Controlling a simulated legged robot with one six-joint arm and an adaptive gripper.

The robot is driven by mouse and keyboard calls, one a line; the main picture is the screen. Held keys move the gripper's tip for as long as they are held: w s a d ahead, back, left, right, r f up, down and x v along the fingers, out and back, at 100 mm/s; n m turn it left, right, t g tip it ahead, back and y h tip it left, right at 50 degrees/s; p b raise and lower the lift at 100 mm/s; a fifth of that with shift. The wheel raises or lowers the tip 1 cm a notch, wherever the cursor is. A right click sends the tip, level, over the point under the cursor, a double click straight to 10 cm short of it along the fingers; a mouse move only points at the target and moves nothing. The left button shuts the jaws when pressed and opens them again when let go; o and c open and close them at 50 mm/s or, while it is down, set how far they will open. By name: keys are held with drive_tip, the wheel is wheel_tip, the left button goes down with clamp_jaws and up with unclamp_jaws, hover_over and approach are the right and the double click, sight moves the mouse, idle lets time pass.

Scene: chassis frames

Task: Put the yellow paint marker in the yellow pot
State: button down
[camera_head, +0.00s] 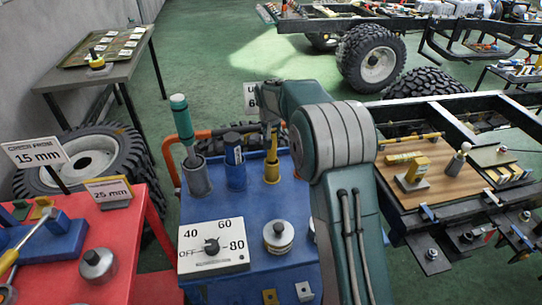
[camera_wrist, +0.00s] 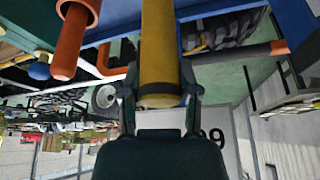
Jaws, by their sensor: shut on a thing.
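The yellow pot (camera_head: 272,172) stands upright at the back right of the blue cart top. The yellow paint marker (camera_head: 272,147) is upright at the pot's mouth, and its lower end is hidden there; I cannot tell how deep it sits. My gripper (camera_head: 271,128) is above the pot, partly hidden by my arm. In the wrist view, the gripper (camera_wrist: 160,95) is shut on the yellow marker (camera_wrist: 160,45), with one finger on each side of it.
A dial box (camera_head: 213,247) and a weight (camera_head: 278,236) sit in front.

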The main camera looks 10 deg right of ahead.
wheel_tip(320, 180, down, 6)
drive_tip(key=shift+f, duration=0.2)
drive_tip(key=shift+c, duration=1.7)
unclamp_jaws()
drive_tip(key=shift+r, duration=0.1)
drive_tip(key=s+r, duration=1.4)
drive_tip(key=r, duration=0.4)
drive_tip(key=s+n+t+y, duration=0.1)
drive_tip(key=s+n, duration=0.2)
drive_tip(key=s, duration=2.6)
drive_tip(key=shift+s+a+r, duration=0.15)
drive_tip(key=shift+s+r, duration=0.05)
drive_tip(key=shift+s, duration=0.05)
